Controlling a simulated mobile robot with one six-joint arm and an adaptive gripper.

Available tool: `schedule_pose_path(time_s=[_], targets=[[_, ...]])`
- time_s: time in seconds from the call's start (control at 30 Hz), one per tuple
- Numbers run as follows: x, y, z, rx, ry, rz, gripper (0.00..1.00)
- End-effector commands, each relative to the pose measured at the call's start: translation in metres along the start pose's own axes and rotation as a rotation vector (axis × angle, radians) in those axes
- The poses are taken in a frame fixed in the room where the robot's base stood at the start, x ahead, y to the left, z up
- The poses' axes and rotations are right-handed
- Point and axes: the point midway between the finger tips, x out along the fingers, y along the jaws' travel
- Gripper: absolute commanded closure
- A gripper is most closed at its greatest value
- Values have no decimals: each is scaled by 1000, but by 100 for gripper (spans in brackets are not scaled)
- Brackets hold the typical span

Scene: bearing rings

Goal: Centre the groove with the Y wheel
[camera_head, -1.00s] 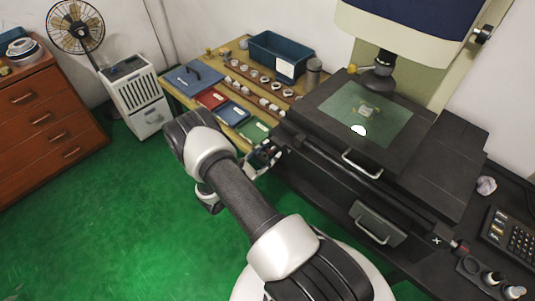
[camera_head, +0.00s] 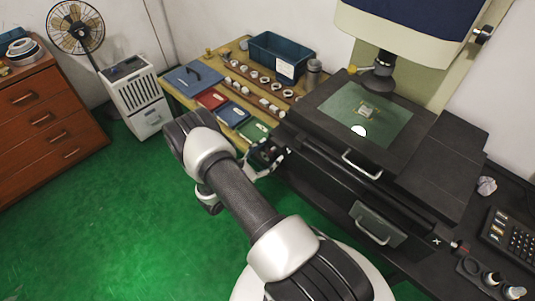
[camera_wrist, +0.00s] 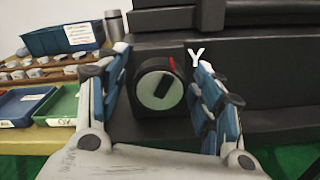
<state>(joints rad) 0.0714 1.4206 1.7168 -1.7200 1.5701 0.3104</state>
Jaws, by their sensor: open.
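The Y wheel (camera_wrist: 147,88) is a black knob with a pale round face and a dark bar across it, tilted. A red mark and a white letter Y stand beside it. My gripper (camera_wrist: 161,72) is open, one finger on each side of the wheel, with gaps visible on both sides. In the head view my gripper (camera_head: 268,157) is at the left front of the measuring machine's stage. A small pale workpiece (camera_head: 367,111) lies on the stage's green glass (camera_head: 343,104), under the lens (camera_head: 379,77). Its groove is too small to make out.
A wooden table (camera_head: 180,93) with a blue bin (camera_head: 281,57), coloured trays and several rings stands behind my gripper. The stage's handle (camera_head: 361,166) and a drawer (camera_head: 377,223) are to its right. Green floor is clear at the left.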

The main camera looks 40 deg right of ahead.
Motion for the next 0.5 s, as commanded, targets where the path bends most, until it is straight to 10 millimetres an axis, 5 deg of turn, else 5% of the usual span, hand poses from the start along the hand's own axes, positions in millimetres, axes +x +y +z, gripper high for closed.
schedule_pose_path(time_s=[0.17, 0.5], targets=[[-18, 1, 0, 0, 2, 5, 39], [-89, 2, 0, 1, 2, 6, 39]])
